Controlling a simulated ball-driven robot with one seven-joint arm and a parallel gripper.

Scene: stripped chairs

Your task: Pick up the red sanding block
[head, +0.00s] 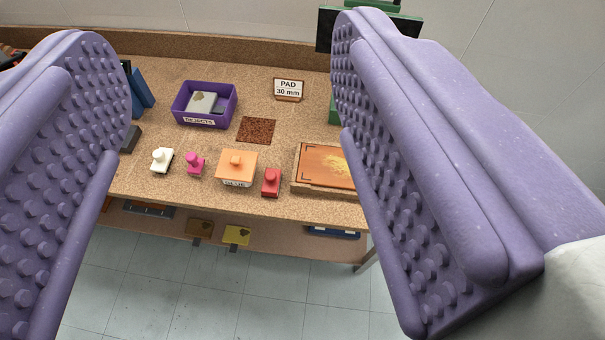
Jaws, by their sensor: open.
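The red sanding block (271,182) stands on the cork-like workbench top near its front edge. It has a small knob on top. It sits just right of an orange block and left of a wooden board. My gripper (238,190) is open, with a purple studded finger at each side of the picture. Nothing is between the fingers up close; the bench shows beyond them, with the red block in the gap. The fingers hide parts of the bench at far left and right.
A magenta knobbed block (195,164) and a white one (162,159) stand left of the orange block (236,167). The wooden board (322,184) lies close right. Behind are a purple rejects bin (179,108), a brown pad (257,130) and a sign (289,89). A lower shelf (281,241) holds more items.

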